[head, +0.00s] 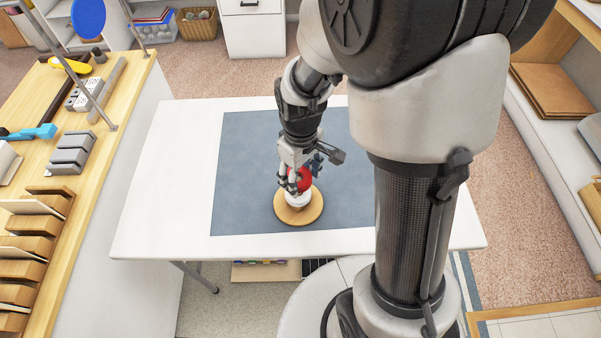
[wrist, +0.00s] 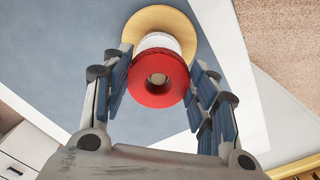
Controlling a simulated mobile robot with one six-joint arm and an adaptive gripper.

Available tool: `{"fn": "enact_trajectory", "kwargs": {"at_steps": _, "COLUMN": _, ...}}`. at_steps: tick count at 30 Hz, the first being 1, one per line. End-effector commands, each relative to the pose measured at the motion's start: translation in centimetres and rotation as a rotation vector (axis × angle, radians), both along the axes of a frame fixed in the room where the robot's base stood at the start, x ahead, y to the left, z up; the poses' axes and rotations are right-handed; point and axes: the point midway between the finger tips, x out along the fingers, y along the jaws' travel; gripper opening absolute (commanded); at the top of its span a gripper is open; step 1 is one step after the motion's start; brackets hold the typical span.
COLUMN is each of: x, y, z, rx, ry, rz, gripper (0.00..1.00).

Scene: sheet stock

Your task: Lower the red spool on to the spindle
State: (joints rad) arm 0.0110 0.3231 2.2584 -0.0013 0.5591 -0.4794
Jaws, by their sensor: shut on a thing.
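The red spool (wrist: 150,92) is between the fingers of my gripper (wrist: 159,78), which is shut on it. Its round centre hole faces the wrist camera. In the head view the red spool (head: 304,180) shows partly behind the fingers of my gripper (head: 297,184). A white cylinder (wrist: 158,41) shows just beyond the red spool, over a round wooden base (wrist: 178,18). In the head view the wooden base (head: 298,218) lies on the mat under the white piece (head: 298,200). The spindle's rod cannot be made out, and I cannot tell whether the spool touches the white piece.
A blue-grey mat (head: 243,170) lies on a white table (head: 165,200), with clear room around the wooden base. A wooden counter (head: 95,150) with blocks and tools stands at the left. Shelves (head: 550,120) stand at the right.

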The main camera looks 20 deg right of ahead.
Motion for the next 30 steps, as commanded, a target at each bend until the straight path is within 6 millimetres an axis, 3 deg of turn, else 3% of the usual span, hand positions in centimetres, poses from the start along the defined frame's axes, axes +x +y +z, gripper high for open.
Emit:
{"fn": "enact_trajectory", "kwargs": {"at_steps": 16, "x": 0.0, "y": 0.0, "z": -0.3, "rx": 0.0, "ry": 0.0, "rz": 0.0, "gripper": 0.06}}
{"fn": "enact_trajectory", "kwargs": {"at_steps": 30, "x": 0.0, "y": 0.0, "z": -2.1, "rx": 0.0, "ry": 0.001, "rz": 0.0, "gripper": 0.06}}
